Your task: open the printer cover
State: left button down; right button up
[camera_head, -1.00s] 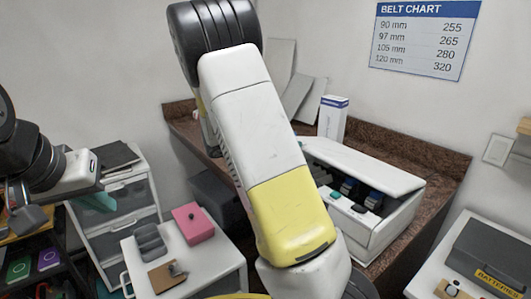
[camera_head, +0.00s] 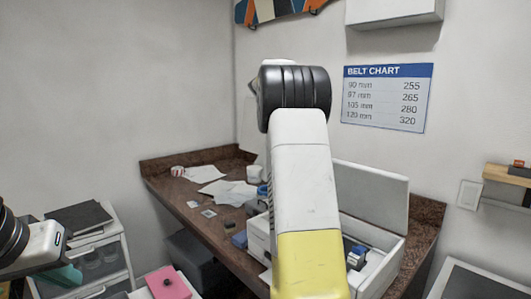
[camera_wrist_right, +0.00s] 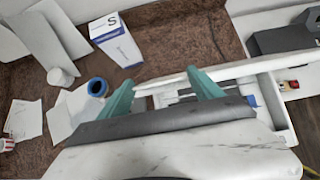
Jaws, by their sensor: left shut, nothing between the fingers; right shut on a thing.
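The white printer (camera_head: 258,240) stands on the brown counter, partly hidden behind my right arm. Its cover (camera_head: 380,195) is raised and stands nearly upright at the back, with ink cartridges (camera_head: 357,257) showing inside. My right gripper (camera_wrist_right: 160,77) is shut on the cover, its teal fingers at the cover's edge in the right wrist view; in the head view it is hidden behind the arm. My left gripper (camera_head: 68,276) is at the left edge of the head view, shut and empty, far from the printer.
Papers (camera_head: 228,190) and small items lie on the counter (camera_head: 165,190) left of the printer. A white-and-blue box (camera_wrist_right: 117,42) and a blue ring (camera_wrist_right: 97,87) show in the right wrist view. A pink box (camera_head: 166,284) and drawers (camera_head: 100,262) are at lower left.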

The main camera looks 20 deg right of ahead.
jog(key=d, duration=0.2)
jog(key=w+d+r, duration=0.1)
jog(key=d, duration=0.1)
jog(key=w+d, duration=0.1)
jog(key=d, duration=0.1)
jog(key=shift+r, duration=0.3)
jog(key=o, duration=2.1)
jog(key=shift+a, duration=0.1)
jog(key=v, duration=0.7)
jog(key=shift+s+a+r, duration=0.1)
jog(key=shift+a+r, duration=0.15)
